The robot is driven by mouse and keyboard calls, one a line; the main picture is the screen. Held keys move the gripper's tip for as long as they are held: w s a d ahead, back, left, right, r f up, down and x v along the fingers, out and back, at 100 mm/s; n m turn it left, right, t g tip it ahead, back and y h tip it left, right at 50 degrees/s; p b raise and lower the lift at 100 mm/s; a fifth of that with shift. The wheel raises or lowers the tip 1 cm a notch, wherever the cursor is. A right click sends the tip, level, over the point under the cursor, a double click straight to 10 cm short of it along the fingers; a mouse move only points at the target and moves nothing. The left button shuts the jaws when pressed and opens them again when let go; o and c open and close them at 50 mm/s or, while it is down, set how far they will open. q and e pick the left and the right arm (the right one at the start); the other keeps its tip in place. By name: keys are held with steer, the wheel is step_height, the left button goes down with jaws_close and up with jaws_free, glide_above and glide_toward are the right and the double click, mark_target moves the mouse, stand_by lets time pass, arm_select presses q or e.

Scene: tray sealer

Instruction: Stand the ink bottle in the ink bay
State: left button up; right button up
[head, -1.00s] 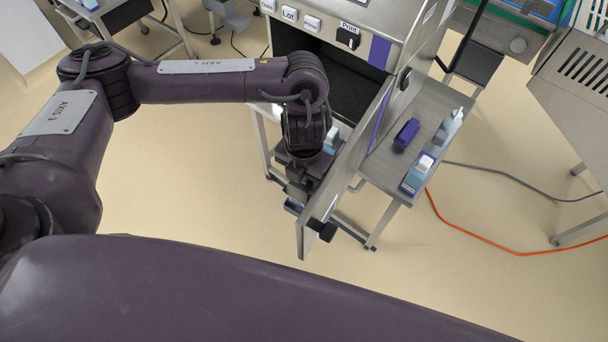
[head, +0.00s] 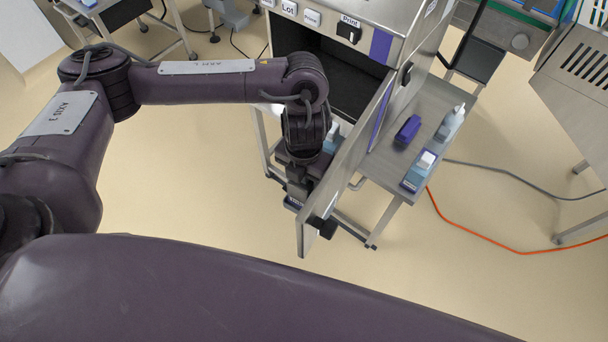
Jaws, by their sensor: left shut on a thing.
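My left gripper (head: 297,187) hangs below its wrist, left of the open metal door. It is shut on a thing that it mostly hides. A small dark block with pale lettering (head: 293,203) shows just under the fingers; the lettering is too small to read. I cannot tell for sure whether this is the ink bottle. A light blue bottle with a white top (head: 332,138) shows partly behind my left wrist. The ink bay cannot be made out from here; the dark cabinet opening (head: 345,82) lies behind the wrist. My right gripper is not in view.
The open door (head: 344,190) stands close to the gripper's right. An orange cable (head: 470,238) crosses the floor.

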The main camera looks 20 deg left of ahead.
arm_select(q)
steer(key=shift+f, duration=0.1)
steer(key=shift+f+b, duration=0.6)
steer(key=o, duration=1.3)
steer(key=shift+c, duration=0.4)
steer(key=shift+r, duration=0.1)
step_height(320, 180, up, 8)
steer(key=p, duration=0.7)
steer(key=shift+p, duration=0.4)
